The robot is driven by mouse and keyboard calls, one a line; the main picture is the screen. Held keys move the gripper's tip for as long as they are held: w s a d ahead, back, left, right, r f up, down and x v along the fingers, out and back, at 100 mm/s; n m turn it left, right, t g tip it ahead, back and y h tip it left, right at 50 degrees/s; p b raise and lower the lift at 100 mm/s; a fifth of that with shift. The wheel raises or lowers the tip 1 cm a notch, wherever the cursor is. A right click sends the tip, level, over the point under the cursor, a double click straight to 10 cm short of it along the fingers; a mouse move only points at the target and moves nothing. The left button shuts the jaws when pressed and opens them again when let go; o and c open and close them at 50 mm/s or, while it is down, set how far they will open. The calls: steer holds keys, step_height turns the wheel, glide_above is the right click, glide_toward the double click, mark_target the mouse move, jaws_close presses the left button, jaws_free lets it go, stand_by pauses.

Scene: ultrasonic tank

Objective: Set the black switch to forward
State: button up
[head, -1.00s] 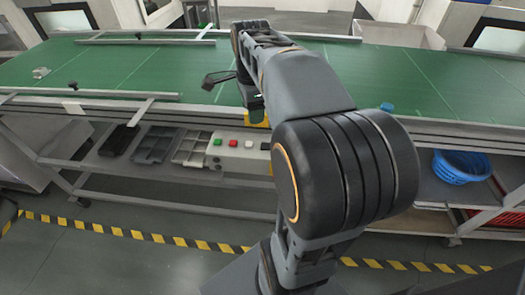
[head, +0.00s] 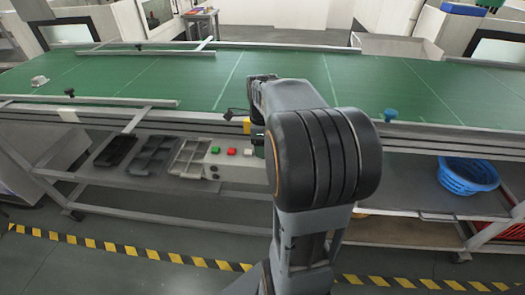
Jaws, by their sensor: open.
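The control panel (head: 237,170) is a pale box under the front edge of the conveyor. It carries a green button (head: 215,150), a red button (head: 231,152) and a pale button (head: 248,152) along its top. Small dark round parts sit on its front face at the left; I cannot tell whether one is the black switch. The panel's right part is hidden behind my arm. My gripper (head: 257,135) points down at the conveyor's front edge, just above and right of the visible buttons. It is open, its fingertips are mostly hidden, and nothing shows in it.
The green conveyor (head: 180,80) spans the view, with metal rails along it. Dark and grey trays (head: 152,156) lie on the shelf left of the panel. A blue basket (head: 467,176) stands on the shelf at right. A yellow part (head: 247,126) is beside my gripper.

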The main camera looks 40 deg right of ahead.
steer(key=shift+f, duration=1.05)
